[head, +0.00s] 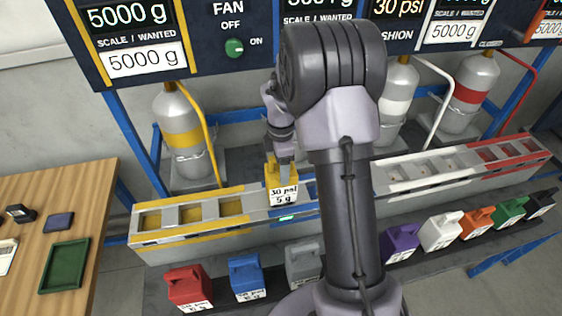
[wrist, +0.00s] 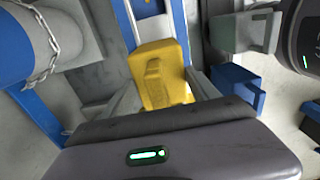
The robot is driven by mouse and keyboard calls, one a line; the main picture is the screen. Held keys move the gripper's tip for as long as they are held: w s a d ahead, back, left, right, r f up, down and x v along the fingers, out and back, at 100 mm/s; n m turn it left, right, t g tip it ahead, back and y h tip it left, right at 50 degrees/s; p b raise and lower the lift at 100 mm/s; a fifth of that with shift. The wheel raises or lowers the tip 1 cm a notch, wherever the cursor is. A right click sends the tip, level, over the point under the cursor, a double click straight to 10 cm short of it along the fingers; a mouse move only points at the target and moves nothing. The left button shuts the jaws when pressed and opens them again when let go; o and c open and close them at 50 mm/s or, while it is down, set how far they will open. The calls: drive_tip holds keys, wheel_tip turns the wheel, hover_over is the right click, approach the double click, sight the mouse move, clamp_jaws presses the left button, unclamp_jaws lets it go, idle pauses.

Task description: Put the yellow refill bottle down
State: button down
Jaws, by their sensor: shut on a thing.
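The yellow refill bottle (head: 283,187), with a white label reading 30 psi and 5 g, is upright in the head view. My gripper (head: 281,161) is shut on its top. The bottle is at the slotted rail (head: 180,235), just right of the yellow section and beside the blue section (head: 309,190). I cannot tell whether it rests on the rail or hangs just above it.
A lower shelf holds a red bottle (head: 188,287), a blue bottle (head: 247,277), a grey bottle (head: 303,263) and, to the right, a purple bottle (head: 400,243) and several others. My arm hides the shelf's middle. A wooden table (head: 90,205) with a green tray (head: 64,266) stands left.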

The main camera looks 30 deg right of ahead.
drive_tip(key=shift+r, duration=0.1)
drive_tip(key=shift+c, duration=1)
unclamp_jaws()
wheel_tip(320, 180, up, 12)
drive_tip(key=p, duration=0.3)
drive_tip(key=s+a+r+m+t, duration=0.3)
drive_tip(key=s+a+r+m, duration=0.75)
drive_tip(key=a+r, duration=0.2)
drive_tip(key=s+a+m+t+y, duration=0.1)
drive_tip(key=s+a+m, duration=0.1)
drive_tip(key=s+m, duration=0.2)
drive_tip(key=s+a+m+t+y, duration=0.1)
drive_tip(key=s+a+m, duration=0.2)
drive_tip(key=s, duration=0.5)
drive_tip(key=shift+s+a+r+m+t, duration=0.3)
drive_tip(key=shift+s+m+t, duration=0.1)
drive_tip(key=shift+m, duration=0.45)
